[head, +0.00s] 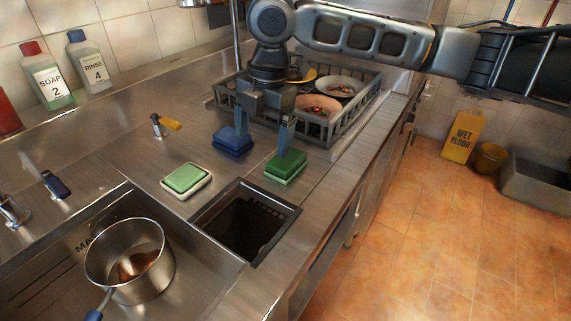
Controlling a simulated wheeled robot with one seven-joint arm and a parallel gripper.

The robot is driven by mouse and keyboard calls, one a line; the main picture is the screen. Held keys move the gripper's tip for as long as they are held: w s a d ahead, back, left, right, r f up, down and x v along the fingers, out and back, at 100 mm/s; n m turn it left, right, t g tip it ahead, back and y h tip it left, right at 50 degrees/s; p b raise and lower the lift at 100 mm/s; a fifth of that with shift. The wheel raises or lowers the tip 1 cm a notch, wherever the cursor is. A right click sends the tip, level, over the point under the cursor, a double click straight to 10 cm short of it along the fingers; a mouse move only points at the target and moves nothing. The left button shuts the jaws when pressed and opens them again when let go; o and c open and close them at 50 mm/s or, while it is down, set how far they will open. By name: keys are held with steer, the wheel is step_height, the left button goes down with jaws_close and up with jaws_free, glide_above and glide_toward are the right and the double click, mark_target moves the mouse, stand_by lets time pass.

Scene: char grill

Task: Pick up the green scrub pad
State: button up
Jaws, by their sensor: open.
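Two green pads lie on the steel counter. One green pad (286,167), a thick dark-edged block, is right of centre, just beyond the square opening. The other green pad (186,179) has a pale rim or base and lies to the left of the opening. A blue pad (232,142) lies behind and between them. My gripper (263,136) points down over the counter, open and empty. In the picture its right finger overlaps the back of the right green pad, and its left finger overlaps the blue pad. I cannot tell whether either finger touches.
A grey rack (340,128) with bowls stands behind my gripper. The square opening (243,222) is in front of the pads. A steel pot (130,261) sits in the sink at lower left.

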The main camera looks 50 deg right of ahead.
mark_target(286, 158)
steer(key=s+d, duration=0.1)
steer(key=s+d+g+h, duration=0.1)
steer(key=d, duration=0.1)
steer(key=shift+d, duration=0.2)
steer(key=shift+s+d+f, duration=0.15)
steer(key=shift+d, duration=0.05)
steer(key=f, duration=0.7)
steer(key=shift+s+d+f+p, duration=0.1)
steer(key=shift+d+f+p, duration=0.1)
steer(key=shift+p, duration=0.2)
steer(key=c, duration=1.1)
steer(key=shift+c, duration=0.2)
steer(key=shift+r, duration=0.1)
